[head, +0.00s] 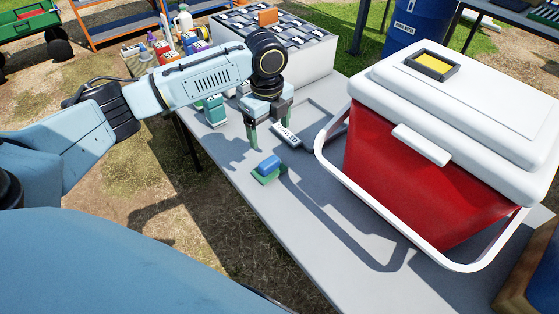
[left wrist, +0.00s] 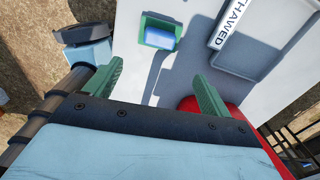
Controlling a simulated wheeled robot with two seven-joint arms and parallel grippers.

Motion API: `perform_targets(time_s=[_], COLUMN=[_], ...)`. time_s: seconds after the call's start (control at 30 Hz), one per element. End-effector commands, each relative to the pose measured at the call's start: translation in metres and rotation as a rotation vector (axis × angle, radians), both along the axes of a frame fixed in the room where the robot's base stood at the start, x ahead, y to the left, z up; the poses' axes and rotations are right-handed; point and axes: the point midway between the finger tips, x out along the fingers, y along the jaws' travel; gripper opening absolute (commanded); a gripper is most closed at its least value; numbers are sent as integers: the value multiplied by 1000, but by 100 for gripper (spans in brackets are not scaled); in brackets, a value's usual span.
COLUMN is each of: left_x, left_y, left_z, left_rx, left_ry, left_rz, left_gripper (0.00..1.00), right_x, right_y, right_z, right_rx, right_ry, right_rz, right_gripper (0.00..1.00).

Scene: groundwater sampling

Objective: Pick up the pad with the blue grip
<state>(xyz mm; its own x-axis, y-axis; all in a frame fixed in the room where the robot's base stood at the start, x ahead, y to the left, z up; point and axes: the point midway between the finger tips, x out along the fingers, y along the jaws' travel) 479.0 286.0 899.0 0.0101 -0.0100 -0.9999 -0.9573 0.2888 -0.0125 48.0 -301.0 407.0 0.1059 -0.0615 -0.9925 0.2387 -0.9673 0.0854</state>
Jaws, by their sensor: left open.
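The pad with the blue grip (head: 268,166) lies on the grey table, a green base with a blue block on top. It also shows in the left wrist view (left wrist: 161,38), ahead of the fingers and roughly between their lines. My left gripper (head: 269,139) is open and empty, with green fingers pointing down, above the table and a little behind the pad in the head view. In the left wrist view its fingers (left wrist: 155,85) are spread wide, and neither touches the pad. My right gripper is not in view.
A red cooler with a white lid (head: 470,110) and lowered white handle fills the table's right side. A labelled grey tray (head: 289,135) lies just behind the pad. A teal container (head: 215,110) and a white compartment box (head: 315,60) stand farther back. The table's left edge is close.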

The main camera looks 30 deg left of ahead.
Motion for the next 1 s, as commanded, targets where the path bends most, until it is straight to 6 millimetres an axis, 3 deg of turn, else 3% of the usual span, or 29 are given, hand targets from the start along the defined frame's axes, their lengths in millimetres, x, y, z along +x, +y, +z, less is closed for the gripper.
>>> perform_targets(time_s=[0.07,0.27,0.37,0.5,0.6,0.7,1.0], left_x=[0,-1,-1,-1,-1,-1,-1], left_y=[10,7,8,7,7,7,7], left_z=[10,-2,-12,-40,-59,-72,-95], left_rx=[16,11,12,11,12,11,10], left_ry=[14,16,18,17,16,15,14], left_rz=[-38,-37,-36,-35,-36,-35,-35], left_gripper=[83,83,83,83,83,83,83], right_x=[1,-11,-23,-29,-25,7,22], right_y=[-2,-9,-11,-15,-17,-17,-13], right_z=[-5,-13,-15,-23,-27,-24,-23], right_rx=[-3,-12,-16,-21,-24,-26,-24], right_ry=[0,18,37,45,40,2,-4], right_rz=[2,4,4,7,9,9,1], right_gripper=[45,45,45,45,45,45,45])
